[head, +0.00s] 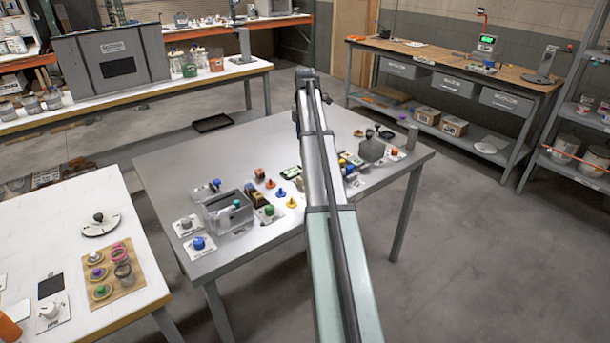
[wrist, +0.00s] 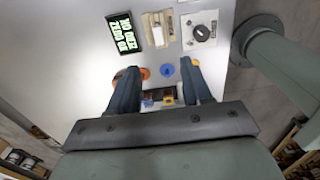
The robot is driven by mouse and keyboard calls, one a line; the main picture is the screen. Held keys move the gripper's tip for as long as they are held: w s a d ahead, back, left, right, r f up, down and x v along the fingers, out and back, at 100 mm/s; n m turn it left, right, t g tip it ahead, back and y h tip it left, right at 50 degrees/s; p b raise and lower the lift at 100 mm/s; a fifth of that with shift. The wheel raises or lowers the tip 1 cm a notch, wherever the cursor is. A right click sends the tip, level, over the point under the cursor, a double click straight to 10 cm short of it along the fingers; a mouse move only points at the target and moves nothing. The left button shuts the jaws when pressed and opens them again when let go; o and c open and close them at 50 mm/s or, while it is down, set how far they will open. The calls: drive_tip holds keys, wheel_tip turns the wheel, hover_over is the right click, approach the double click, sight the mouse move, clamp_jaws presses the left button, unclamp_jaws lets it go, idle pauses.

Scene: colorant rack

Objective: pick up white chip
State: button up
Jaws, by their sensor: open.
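No white chip can be made out with certainty. In the wrist view a small pale piece (wrist: 147,101) shows low between my fingers, by a dark holder with blue and yellow pieces; it is too small to name. A white block (wrist: 158,36) sits on a beige plate further up. My gripper (wrist: 158,68) is open, with its dark fingers apart and nothing held between them. A blue disc (wrist: 166,70) shows between the fingertips. An orange disc (wrist: 144,73) is beside the left finger, and a yellow piece (wrist: 195,62) is by the right fingertip. In the head view my gripper cannot be made out.
A green-lit display (wrist: 124,33) and a dial panel (wrist: 200,30) stand beyond the fingers. In the head view the grey table (head: 180,155) carries a grey open box (head: 228,212) on the left and several small panels. My arm hides its middle.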

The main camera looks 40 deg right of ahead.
wheel_tip(320, 180, down, 13)
drive_tip(key=shift+w+f, duration=0.1)
drive_tip(key=shift+f, duration=0.1)
idle(0.6)
drive_tip(key=shift+c, duration=0.2)
clamp_jaws()
